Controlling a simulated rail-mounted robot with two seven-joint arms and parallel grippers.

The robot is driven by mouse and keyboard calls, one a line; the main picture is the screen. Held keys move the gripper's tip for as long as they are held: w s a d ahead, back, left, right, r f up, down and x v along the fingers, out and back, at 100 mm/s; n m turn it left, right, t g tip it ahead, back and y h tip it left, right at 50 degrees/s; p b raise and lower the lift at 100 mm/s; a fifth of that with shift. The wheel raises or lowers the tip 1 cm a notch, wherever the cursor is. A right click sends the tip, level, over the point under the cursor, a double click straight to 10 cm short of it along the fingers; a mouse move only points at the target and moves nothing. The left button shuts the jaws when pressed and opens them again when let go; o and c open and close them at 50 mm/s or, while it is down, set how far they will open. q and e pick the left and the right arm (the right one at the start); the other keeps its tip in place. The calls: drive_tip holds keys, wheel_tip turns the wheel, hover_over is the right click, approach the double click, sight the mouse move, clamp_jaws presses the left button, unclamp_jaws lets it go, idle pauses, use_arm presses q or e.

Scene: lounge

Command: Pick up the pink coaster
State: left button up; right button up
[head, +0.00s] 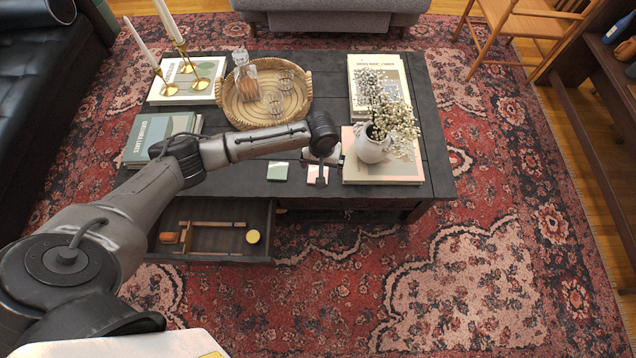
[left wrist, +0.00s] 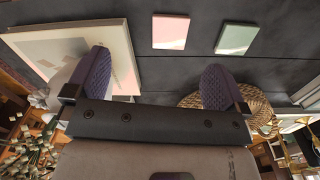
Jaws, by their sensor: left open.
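The pink coaster (head: 312,172) lies flat on the dark coffee table near its front edge, partly hidden by my left gripper (head: 325,168) in the head view. In the left wrist view the pink coaster (left wrist: 171,31) shows whole, beyond the two purple fingertips and apart from them. My left gripper (left wrist: 157,72) is open and empty, above the table. A pale green coaster (head: 277,171) lies to the left of the pink one in the head view, with a gap between them. It also shows in the left wrist view (left wrist: 236,38). My right gripper is not in view.
A book (head: 382,174) bears a white vase (head: 373,146) of flowers, just right of the coasters. A woven tray (head: 226,98) with a decanter and glasses stands behind. Candlesticks (head: 184,62) are at the left. An open drawer (head: 212,255) juts out below the table front.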

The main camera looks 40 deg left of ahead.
use_arm(q)
drive_tip(key=w+a+f+n+b, duration=0.1)
drive_tip(key=w+a+f+b, duration=0.1)
drive_tip(key=a+b, duration=0.1)
drive_tip(key=b, duration=0.4)
hover_over(318, 170)
drive_tip(key=s+d, duration=0.2)
drive_tip(key=shift+n, duration=0.3)
wheel_tip(318, 170, down, 9)
drive_tip(key=shift+s+f, duration=0.1)
drive_tip(key=shift+s, duration=0.05)
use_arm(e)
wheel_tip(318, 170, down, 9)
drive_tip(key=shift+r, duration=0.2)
use_arm(q)
drive_tip(key=f+b, duration=0.4)
drive_tip(key=f, duration=0.1)
drive_tip(key=shift+a+b, duration=0.2)
drive_tip(key=shift+b, duration=0.1)
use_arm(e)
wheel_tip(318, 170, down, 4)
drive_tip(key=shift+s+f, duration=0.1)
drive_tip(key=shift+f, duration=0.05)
use_arm(q)
drive_tip(key=c, duration=1)
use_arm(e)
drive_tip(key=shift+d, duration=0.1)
use_arm(q)
drive_tip(key=shift+r, duration=0.1)
